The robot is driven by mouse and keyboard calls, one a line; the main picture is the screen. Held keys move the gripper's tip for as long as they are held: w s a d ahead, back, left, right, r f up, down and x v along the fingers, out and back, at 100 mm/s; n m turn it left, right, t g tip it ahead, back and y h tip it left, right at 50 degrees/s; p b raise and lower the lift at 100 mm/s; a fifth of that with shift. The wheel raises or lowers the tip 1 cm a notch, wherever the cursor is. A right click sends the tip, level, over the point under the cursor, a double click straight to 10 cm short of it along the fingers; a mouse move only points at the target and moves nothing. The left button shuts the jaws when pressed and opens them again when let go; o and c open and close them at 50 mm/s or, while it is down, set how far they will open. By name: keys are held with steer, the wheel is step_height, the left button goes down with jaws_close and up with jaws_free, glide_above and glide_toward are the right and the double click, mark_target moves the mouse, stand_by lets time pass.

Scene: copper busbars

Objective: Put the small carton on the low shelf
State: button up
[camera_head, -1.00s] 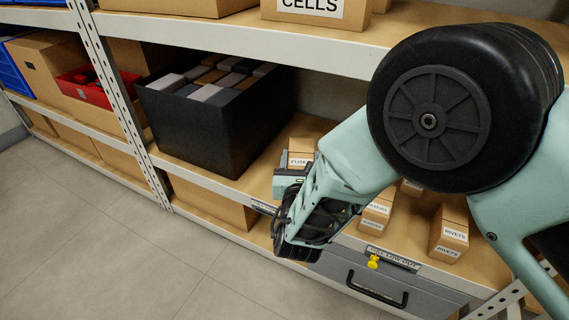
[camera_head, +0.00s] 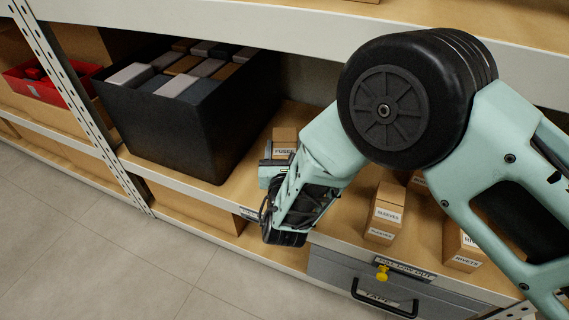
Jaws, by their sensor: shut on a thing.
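The small carton (camera_head: 285,141), brown with a white label reading FUSES, shows just beyond my gripper (camera_head: 273,160). My gripper is shut on it, with dark finger parts at its near side and left edge. My wrist hides the carton's lower part, so I cannot tell whether its base touches the board. The shelf board (camera_head: 345,230) under and around it is tan with a pale front edge. A lower board (camera_head: 235,248) shows beneath, near the floor.
A black bin (camera_head: 185,125) of boxes stands left of my gripper. SLEEVES cartons (camera_head: 384,212) and RIVETS cartons (camera_head: 465,247) stand to the right. A grey drawer (camera_head: 335,268) with a yellow key (camera_head: 382,272) lies below. The upper shelf's edge (camera_head: 230,28) runs overhead.

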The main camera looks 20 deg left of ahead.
steer(key=shift+f+b, duration=0.65)
steer(key=shift+f, duration=1)
steer(key=shift+f, duration=0.15)
steer(key=o, duration=1.2)
steer(key=shift+s, duration=0.15)
steer(key=p+v, duration=0.3)
steer(key=v, duration=0.8)
steer(key=shift+s+d+p, duration=0.15)
steer(key=shift+s+p, duration=0.2)
